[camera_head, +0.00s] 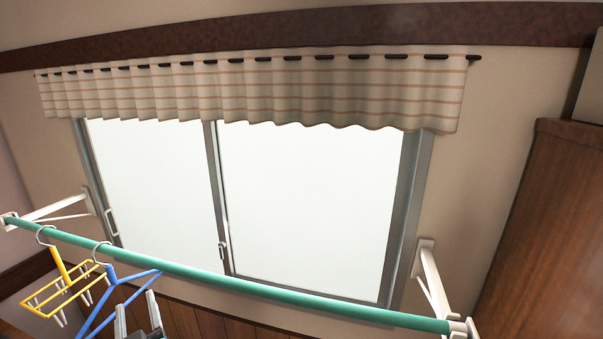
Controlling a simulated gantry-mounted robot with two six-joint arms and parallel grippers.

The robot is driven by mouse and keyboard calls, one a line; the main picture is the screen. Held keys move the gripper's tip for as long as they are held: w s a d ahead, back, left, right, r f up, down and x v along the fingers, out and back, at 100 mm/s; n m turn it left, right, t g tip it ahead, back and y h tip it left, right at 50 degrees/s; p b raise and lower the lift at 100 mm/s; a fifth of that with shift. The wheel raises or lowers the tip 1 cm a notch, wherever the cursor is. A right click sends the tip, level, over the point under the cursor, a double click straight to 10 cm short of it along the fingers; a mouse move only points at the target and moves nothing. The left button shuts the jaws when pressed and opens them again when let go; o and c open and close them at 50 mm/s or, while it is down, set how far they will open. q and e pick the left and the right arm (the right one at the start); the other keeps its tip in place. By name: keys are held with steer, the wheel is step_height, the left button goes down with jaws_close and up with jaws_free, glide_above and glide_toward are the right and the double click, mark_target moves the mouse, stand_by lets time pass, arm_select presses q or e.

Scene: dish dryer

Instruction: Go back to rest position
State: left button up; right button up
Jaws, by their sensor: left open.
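My left gripper (137,306) shows at the bottom left edge of the head view, its two grey fingers pointing up with a gap between them. It is open, and nothing shows between its fingers. It is below the green rod, beside the right arm of a blue hanger (92,328). I cannot tell whether it touches the hanger. The blue hanger hangs by its hook from the rod, and its lower part is cut off by the frame. My right gripper is not in view.
The green rod (250,288) runs across the view on two white wall brackets (432,280). A yellow clip hanger (62,285) hangs left of the blue one. The rod's middle and right are bare. A window (310,200) with a striped valance is behind; a wooden cabinet (545,235) stands right.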

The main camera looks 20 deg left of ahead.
arm_select(q)
steer(key=w+d+r+t+h, duration=0.2)
steer(key=d+r+t, duration=0.3)
steer(key=r, duration=0.4)
steer(key=w+d+r+t+h, duration=0.1)
steer(key=d+r+t, duration=0.1)
steer(key=d+r, duration=0.6)
steer(key=s+d+r+m+t+h, duration=0.5)
steer(key=d+r+m+h, duration=0.1)
steer(key=r, duration=0.3)
steer(key=s+d+r+m+t+h, duration=0.5)
steer(key=d+r+m+h, duration=0.2)
steer(key=r+h, duration=0.2)
steer(key=shift+d, duration=0.35)
steer(key=shift+w, duration=0.1)
